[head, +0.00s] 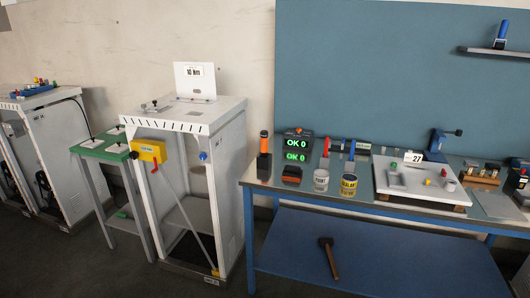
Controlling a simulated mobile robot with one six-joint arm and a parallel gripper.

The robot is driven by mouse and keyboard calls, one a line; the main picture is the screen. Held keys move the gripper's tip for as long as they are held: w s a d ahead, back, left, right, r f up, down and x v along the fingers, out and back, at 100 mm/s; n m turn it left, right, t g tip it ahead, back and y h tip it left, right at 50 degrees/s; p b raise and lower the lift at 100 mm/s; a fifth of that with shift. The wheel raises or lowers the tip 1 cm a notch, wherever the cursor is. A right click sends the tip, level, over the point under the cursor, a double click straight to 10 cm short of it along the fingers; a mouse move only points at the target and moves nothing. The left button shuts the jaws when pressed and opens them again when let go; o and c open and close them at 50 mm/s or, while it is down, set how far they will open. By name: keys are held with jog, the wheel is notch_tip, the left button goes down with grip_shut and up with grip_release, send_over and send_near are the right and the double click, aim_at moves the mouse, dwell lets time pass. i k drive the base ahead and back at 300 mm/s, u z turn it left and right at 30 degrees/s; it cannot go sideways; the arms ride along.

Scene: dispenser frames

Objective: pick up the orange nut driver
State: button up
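An upright tool with an orange handle (264,134) stands at the left end of the blue-framed workbench. It looks like the orange nut driver, but its tip is hidden. Its lower part goes into a dark block-like holder (264,167) on the bench top. My gripper is not in view, and nothing is seen touching the tool.
A white cabinet (228,185) stands close left. A hammer (329,258) lies on the lower shelf.

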aim_at(264, 134)
jog(key=k, duration=1.2)
jog(key=u, duration=0.55)
jog(key=i, duration=0.8)
jog(key=u, duration=0.75)
jog(key=i, duration=1.55)
jog(key=z, duration=0.25)
